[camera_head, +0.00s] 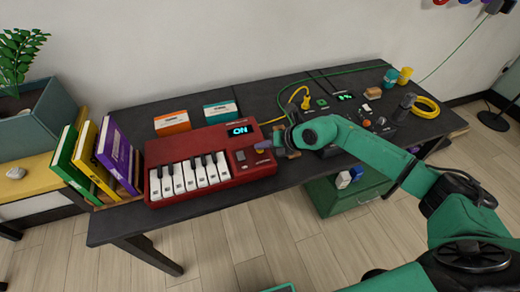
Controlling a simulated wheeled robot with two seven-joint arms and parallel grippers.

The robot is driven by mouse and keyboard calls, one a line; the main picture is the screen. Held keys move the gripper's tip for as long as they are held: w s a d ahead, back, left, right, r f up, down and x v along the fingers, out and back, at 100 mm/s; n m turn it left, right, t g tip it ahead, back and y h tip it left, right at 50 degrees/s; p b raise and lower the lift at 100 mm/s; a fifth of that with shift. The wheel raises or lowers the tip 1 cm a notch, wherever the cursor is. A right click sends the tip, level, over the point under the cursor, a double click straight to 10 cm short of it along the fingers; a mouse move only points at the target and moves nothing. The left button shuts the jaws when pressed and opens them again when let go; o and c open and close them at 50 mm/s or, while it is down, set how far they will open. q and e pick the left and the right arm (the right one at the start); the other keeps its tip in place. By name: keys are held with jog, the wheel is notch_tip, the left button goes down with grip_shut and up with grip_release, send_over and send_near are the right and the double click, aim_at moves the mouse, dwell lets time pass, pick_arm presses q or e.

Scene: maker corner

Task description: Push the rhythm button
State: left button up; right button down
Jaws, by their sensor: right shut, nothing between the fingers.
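A red toy keyboard (212,141) with white and black keys lies on the dark table. Its display (239,130) reads "ON" in blue. My right gripper (279,145) is shut and empty, at the keyboard's right edge. I cannot tell whether it touches the keyboard. My left gripper is out of view.
Purple, yellow and green books (115,153) stand left of the keyboard. An orange box (172,123) and a teal box (220,112) lie behind it. A dark device with a green display (344,97), cables and a yellow coil (425,107) occupy the table's right side.

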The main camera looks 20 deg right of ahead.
jog(key=shift+f, duration=0.15)
jog(key=shift+r+p, duration=0.4)
jog(key=shift+p, duration=0.05)
notch_tip(320, 180, up, 6)
jog(key=p, duration=0.5)
dwell(0.4)
